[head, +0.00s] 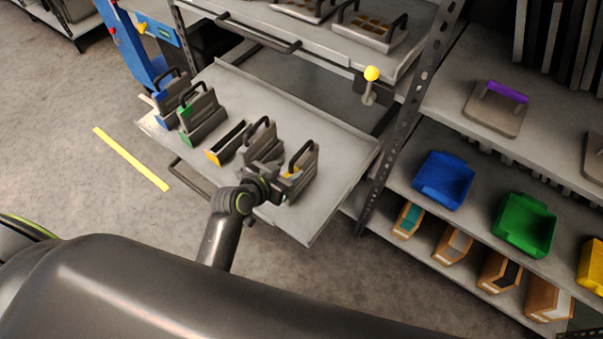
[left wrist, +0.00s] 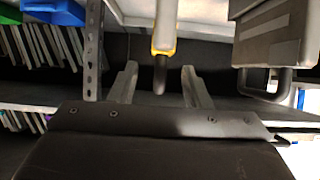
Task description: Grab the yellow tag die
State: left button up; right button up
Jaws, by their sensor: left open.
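The yellow tag die (head: 308,162) is a grey block with a black handle, upright at the right end of the row on the pulled-out shelf. A small patch of yellow shows on its near side. My left gripper (head: 284,184) is at its near end and partly hides it. In the left wrist view, my open fingers (left wrist: 160,88) stand on either side of a dark handle end with a yellow-edged piece (left wrist: 163,47) behind it. Gaps show on both sides of the handle. My right gripper is not in view.
A grey die (head: 257,140) stands close to the left of my gripper; a grey block also shows in the wrist view (left wrist: 268,40). Further left are a yellow-fronted slot (head: 225,146), a green-tagged die (head: 200,118) and a blue-tagged die (head: 170,97). A rack post (head: 402,130) rises right.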

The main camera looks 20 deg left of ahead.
aim_at(299, 163)
pick_arm(q)
jog(key=shift+x, duration=2.85)
jog(key=shift+r, duration=0.1)
jog(key=shift+c, duration=0.4)
grip_shut()
jog(key=shift+w+r, duration=0.15)
jog(key=shift+r, duration=0.05)
